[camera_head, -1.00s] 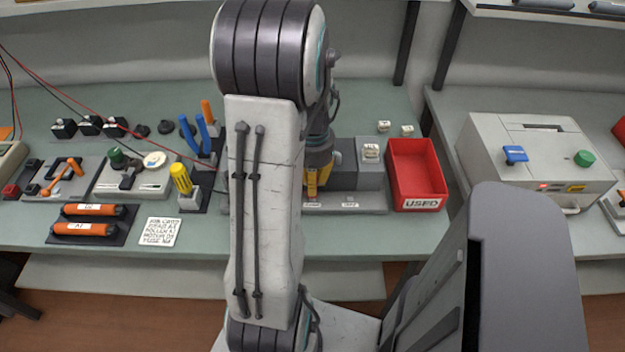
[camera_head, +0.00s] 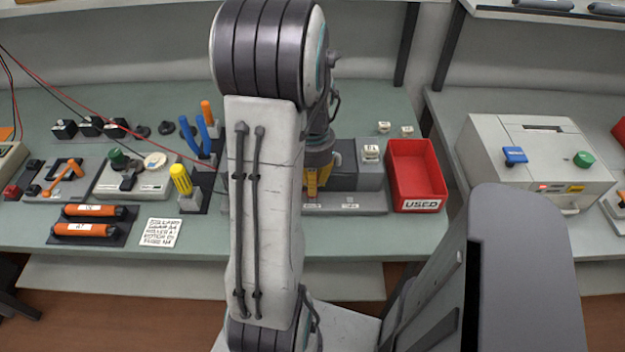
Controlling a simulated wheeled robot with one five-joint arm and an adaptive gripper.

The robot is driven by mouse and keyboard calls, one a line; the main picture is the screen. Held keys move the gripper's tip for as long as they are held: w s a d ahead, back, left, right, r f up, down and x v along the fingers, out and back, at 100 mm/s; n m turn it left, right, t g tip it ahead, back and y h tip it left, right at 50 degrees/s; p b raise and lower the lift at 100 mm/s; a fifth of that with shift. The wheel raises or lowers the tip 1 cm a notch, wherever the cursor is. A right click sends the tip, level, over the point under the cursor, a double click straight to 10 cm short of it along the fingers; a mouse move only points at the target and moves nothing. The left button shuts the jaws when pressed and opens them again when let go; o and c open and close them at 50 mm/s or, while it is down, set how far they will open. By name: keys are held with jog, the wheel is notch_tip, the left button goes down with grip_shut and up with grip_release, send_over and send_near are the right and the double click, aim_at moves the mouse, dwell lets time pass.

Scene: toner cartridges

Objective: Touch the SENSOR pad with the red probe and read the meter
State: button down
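My gripper (camera_head: 311,185) is at the grey fixture (camera_head: 372,201) on the bench, mostly hidden behind my arm. Only some yellow-orange and dark parts show there, so its fingers and anything between them cannot be made out. A red wire (camera_head: 110,122) and a black wire run from the upper left toward the area behind my arm. The red probe is not visible. Small labels on the fixture's front are too small to read, so I cannot tell which pad is SENSOR. A pale device (camera_head: 8,158), possibly the meter, is cut off at the left edge; no reading shows.
A red USED bin (camera_head: 418,174) stands right of the fixture. Left are a yellow-handled tool (camera_head: 180,179), blue-handled tools (camera_head: 204,134), orange rollers (camera_head: 85,230) and a note card (camera_head: 160,232). A grey machine (camera_head: 540,160) stands on the right bench. The front bench strip is mostly clear.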

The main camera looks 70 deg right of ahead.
jog(key=shift+r+p, duration=2.5)
jog(key=shift+r, duration=0.8)
